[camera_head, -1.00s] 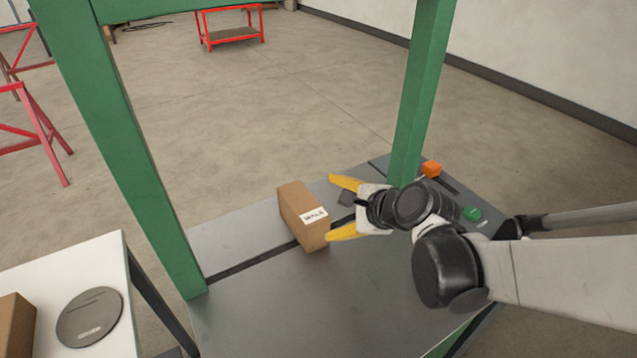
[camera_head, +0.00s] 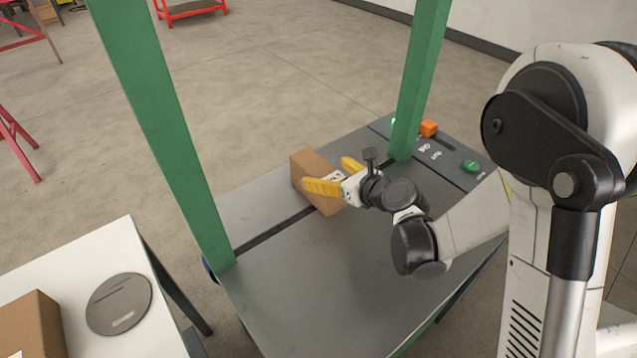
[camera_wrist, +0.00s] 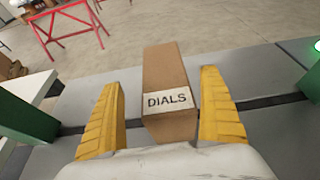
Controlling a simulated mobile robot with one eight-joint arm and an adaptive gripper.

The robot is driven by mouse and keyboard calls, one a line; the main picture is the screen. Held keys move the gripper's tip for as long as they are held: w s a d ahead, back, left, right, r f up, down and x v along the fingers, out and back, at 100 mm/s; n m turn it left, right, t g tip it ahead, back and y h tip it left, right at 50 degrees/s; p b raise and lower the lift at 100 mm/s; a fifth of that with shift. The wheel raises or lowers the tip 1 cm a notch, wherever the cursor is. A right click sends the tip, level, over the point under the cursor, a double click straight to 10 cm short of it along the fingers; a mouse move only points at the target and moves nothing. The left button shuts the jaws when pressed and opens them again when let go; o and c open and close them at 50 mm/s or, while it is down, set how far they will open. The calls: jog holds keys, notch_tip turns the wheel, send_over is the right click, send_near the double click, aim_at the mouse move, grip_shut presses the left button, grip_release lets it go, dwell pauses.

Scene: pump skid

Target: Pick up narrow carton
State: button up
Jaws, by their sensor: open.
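The narrow carton (camera_head: 314,170) is a brown box standing on the grey table, across its dark slot. In the wrist view the carton (camera_wrist: 166,75) shows a white label reading "DIALS" on the side facing me. My gripper (camera_head: 335,175) has yellow fingers and is open. In the wrist view my gripper (camera_wrist: 165,105) has one finger on each side of the carton's near end, with a visible gap on the left and a smaller one on the right. In the head view the fingers hide part of the carton and its label.
Green posts (camera_head: 165,130) rise from the grey table (camera_head: 300,280). A white table (camera_head: 95,255) at left holds a grey disc (camera_head: 118,304) and another brown box (camera_head: 30,325).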

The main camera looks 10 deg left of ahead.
aim_at(320, 168)
jog(key=b+x, duration=0.1)
jog(key=x, duration=0.3)
jog(key=shift+w+d+f+b, duration=0.1)
jog(key=shift+w+f+b, duration=0.2)
jog(key=shift+b, duration=0.1)
jog(key=shift+w+a+f, duration=0.1)
jog(key=shift+w+a, duration=0.15)
jog(key=shift+a, duration=0.05)
jog(key=c, duration=1.4)
jog(key=shift+c, duration=0.6)
